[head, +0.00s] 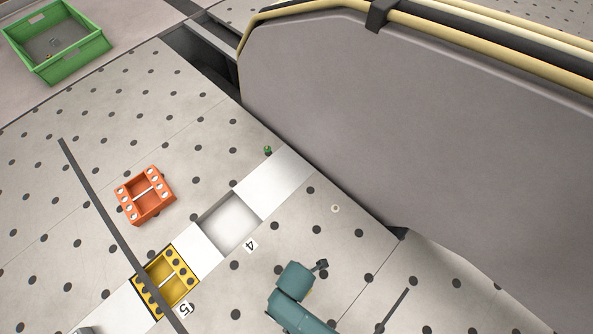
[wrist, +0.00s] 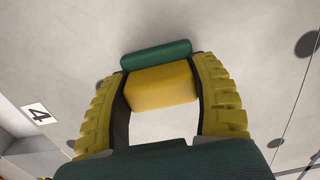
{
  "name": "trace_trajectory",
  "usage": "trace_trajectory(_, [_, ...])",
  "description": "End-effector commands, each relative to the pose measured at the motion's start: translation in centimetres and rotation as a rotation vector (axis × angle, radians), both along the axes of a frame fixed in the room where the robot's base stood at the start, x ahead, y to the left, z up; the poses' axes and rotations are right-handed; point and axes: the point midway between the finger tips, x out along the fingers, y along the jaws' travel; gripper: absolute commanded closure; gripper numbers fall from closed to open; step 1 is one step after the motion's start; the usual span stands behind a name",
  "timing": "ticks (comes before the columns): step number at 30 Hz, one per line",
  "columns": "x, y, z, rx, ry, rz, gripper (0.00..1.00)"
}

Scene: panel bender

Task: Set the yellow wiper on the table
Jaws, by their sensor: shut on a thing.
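The yellow wiper (wrist: 162,87) shows in the wrist view as a yellow block with a dark green roller-like part along its far side. My gripper (wrist: 162,92) is shut on it, with a ribbed yellow finger on each side. Below it is the pale table (wrist: 65,55) with dark round holes; whether the wiper touches the table I cannot tell. In the head view the table (head: 90,130) fills the left and middle. A teal part of my arm shows at the bottom there; the wiper and the fingertips cannot be made out.
An orange block (head: 146,195) and a yellow holed block (head: 166,281) by label 5 sit at left. A square recess (head: 231,223) by label 4 is empty. A large grey panel (head: 400,120) stands at right. A green bin (head: 55,42) is at upper left.

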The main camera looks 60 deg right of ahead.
Motion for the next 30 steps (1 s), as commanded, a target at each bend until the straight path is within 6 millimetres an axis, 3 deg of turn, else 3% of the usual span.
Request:
trace_trajectory(1, [0.0, 0.0, -0.1, 0.000, 0.000, 0.000, 0.33])
trace_trajectory(5, [0.0, 0.0, -0.1, 0.000, 0.000, 0.000, 0.10])
trace_trajectory(16, [0.1, 0.0, 0.7, 0.000, -0.002, 0.000, 0.10])
trace_trajectory(30, [0.1, 0.0, 10.9, 0.000, -0.002, 0.000, 0.10])
